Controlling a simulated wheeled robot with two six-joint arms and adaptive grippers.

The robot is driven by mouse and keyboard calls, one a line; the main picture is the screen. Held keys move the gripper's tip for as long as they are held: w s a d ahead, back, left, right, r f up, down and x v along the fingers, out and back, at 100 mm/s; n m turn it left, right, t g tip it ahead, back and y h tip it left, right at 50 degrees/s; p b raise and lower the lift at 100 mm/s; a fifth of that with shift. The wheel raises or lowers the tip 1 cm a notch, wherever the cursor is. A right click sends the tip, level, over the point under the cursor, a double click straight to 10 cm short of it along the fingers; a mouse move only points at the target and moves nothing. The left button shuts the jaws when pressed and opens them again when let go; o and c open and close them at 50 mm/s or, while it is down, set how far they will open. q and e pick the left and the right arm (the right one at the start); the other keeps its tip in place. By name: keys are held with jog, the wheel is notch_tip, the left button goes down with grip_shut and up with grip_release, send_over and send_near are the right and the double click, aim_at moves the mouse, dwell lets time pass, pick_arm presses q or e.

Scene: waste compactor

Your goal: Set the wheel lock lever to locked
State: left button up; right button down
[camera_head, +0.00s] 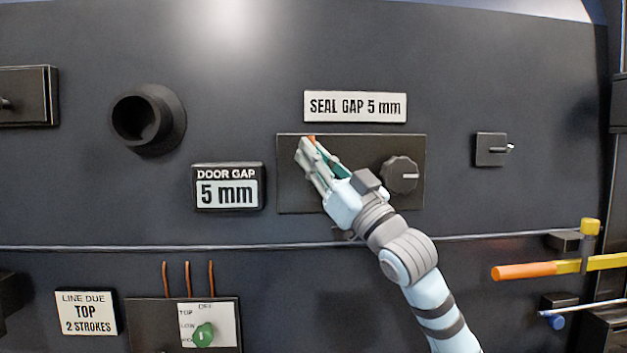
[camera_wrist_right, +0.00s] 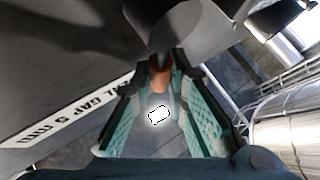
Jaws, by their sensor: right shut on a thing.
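My right gripper (camera_head: 308,148) reaches up to the left part of a dark panel (camera_head: 350,203) under the SEAL GAP sign. It is shut on a small orange piece (camera_head: 311,138), mostly hidden by the fingers. In the right wrist view the orange piece (camera_wrist_right: 160,74) shows between the fingertips (camera_wrist_right: 161,82), below a grey rounded part. No label shows whether this piece is the wheel lock lever, and its setting cannot be read. My left gripper is not in view.
A black knob (camera_head: 400,174) is on the same panel, right of the gripper. A small plate with a metal toggle (camera_head: 508,148) is farther right. A yellow bar with an orange handle (camera_head: 522,272) juts out at lower right. A black round socket (camera_head: 140,118) protrudes at left.

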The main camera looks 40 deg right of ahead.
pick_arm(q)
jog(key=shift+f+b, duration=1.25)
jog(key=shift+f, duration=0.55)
pick_arm(e)
jog(key=shift+s+d+f+m+t+h, duration=0.15)
jog(key=shift+m+t+h, duration=0.15)
jog(key=shift+m+h, duration=0.35)
jog(key=shift+s+d+f+m+t+h, duration=0.15)
jog(key=shift+m+t+h, duration=0.25)
jog(key=shift+m, duration=0.35)
jog(key=shift+w+r, duration=0.1)
jog(key=shift+r, duration=0.05)
jog(key=c, duration=1.8)
grip_release()
jog(key=shift+c, duration=0.2)
jog(key=shift+d+h, duration=0.1)
jog(key=shift+h, duration=0.15)
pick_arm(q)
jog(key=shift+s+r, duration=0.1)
pick_arm(e)
jog(key=shift+r, duration=0.1)
jog(key=r, duration=1)
jog(key=shift+s, duration=0.2)
